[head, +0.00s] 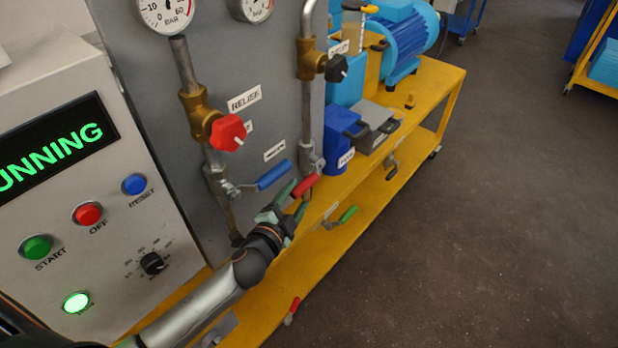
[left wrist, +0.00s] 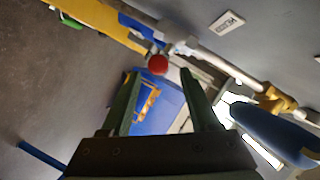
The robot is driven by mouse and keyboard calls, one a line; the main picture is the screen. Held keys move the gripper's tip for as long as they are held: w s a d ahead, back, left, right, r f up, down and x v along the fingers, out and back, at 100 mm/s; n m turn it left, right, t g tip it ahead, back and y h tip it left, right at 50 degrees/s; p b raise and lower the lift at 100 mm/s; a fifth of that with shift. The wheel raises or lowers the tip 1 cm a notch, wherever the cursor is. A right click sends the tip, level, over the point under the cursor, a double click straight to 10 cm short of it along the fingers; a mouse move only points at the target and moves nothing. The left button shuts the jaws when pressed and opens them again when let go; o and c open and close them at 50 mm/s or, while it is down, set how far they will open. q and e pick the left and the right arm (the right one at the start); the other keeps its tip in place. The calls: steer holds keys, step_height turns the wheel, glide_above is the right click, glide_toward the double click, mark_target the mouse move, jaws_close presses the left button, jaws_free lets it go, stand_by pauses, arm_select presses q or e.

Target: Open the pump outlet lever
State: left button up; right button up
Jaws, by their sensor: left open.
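A red lever (head: 305,187) sits on the right-hand pipe, low on the grey panel, and a blue lever (head: 274,175) sits on the pipe to its left. I cannot read which label marks the pump outlet. My left gripper (head: 296,197) is open and empty, with its fingertips at the red lever. In the left wrist view, the red lever's round end (left wrist: 157,65) shows between the tips of my left gripper (left wrist: 159,75), seen nearly end-on. I cannot tell whether they touch. My right gripper is not in view.
A green lever (head: 348,213) and another red lever (head: 292,308) stick out from the yellow bench (head: 440,85). A red relief knob (head: 228,132) and black knob (head: 336,68) are above. A blue box (head: 338,140) stands behind.

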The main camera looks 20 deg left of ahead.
mark_target(310, 180)
arm_select(q)
steer(key=x, duration=0.9)
steer(key=shift+d+f, duration=0.1)
steer(key=shift+s+f, duration=0.1)
jaws_close()
